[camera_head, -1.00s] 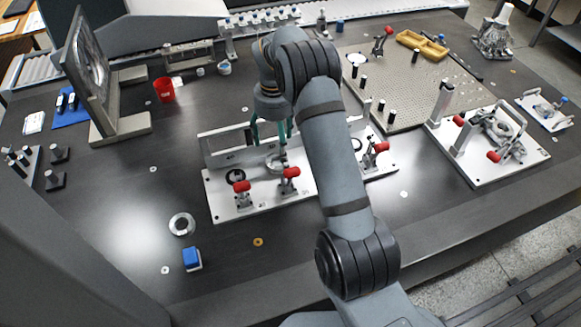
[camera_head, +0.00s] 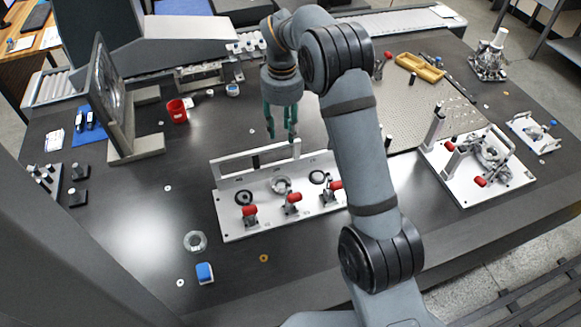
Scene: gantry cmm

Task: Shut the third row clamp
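A white fixture plate (camera_head: 240,229) with an upright back rail stands mid-table and carries a row of red-handled toggle clamps. The first clamp (camera_head: 249,211) and second clamp (camera_head: 293,199) show from the left. The third clamp (camera_head: 334,188) from the left is beside my arm, which covers the plate's right end and anything there. The third clamp's parts are too small to tell whether it is open or shut. My gripper (camera_head: 281,138) points down with its green fingers apart and empty, above and behind the back rail, left of the third clamp.
A framed panel (camera_head: 105,85) and a red cup (camera_head: 177,111) stand left. A blue-topped block (camera_head: 205,273) and a metal ring (camera_head: 195,241) lie front left. Another clamp fixture (camera_head: 465,185) and a perforated plate (camera_head: 430,115) are right. The left front table is mostly clear.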

